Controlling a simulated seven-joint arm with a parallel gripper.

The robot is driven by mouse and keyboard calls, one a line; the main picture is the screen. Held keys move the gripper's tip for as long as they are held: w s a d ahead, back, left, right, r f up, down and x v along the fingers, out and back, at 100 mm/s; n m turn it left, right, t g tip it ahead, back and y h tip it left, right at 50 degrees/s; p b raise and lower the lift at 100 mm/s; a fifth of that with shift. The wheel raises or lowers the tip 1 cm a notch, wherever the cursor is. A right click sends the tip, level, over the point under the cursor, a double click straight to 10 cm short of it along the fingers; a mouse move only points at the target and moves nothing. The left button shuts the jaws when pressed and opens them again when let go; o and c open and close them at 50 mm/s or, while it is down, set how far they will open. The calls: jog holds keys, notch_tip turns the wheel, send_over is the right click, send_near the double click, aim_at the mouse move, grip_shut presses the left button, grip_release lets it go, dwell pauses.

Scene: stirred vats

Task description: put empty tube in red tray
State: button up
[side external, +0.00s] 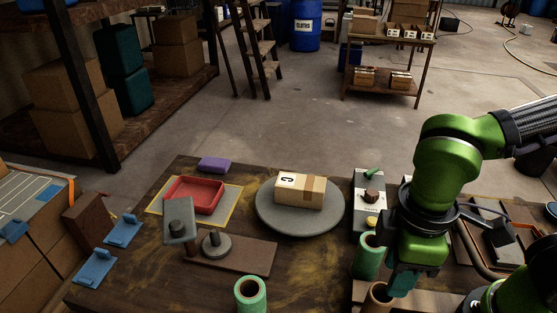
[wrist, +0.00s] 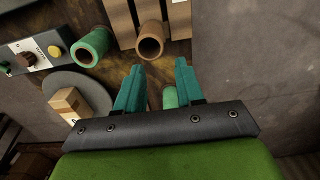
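The brown tube (side external: 378,298), hollow and open at the top, stands at the front right of the table, partly cut off by the frame's bottom edge. In the wrist view the brown tube (wrist: 151,42) lies just beyond the fingertips, not between them. My gripper (wrist: 160,66) is open and empty, its teal fingers spread. In the side view my gripper (side external: 403,283) is low, just right of the tube; whether they touch is unclear. Green-wrapped rolls stand at the front (side external: 250,293) and by the control box (side external: 367,258). The red tray (side external: 193,195) looks empty at the back left.
A grey round plate (side external: 265,222) bears a cardboard box (side external: 300,190). A control box (side external: 366,188) with knobs stands right of it. A board with a post and a grey block (side external: 180,220) stands before the tray. A purple block (side external: 213,164) lies behind it. Blue pieces lie left.

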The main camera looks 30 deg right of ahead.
jog(key=w+d+r+m+t+y, duration=0.2)
jog(key=w+d+r+m, duration=0.1)
jog(key=w+d+m, duration=0.2)
jog(key=shift+w+d+r+m+t, duration=0.15)
jog(key=shift+d+r+m+t, duration=0.2)
jog(key=shift+d+m, duration=0.55)
jog(key=shift+o, duration=0.7)
jog(key=w+d+r+m+t, duration=0.2)
jog(key=d+r+m+t, duration=0.1)
jog(key=d+m, duration=0.3)
jog(key=shift+w+d+t, duration=0.2)
jog(key=shift+d+t, duration=0.35)
jog(key=shift+d, duration=0.65)
jog(key=shift+o, duration=1.3)
jog(key=shift+d+r, duration=0.1)
jog(key=shift+d, duration=0.15)
jog(key=shift+o, duration=1.9)
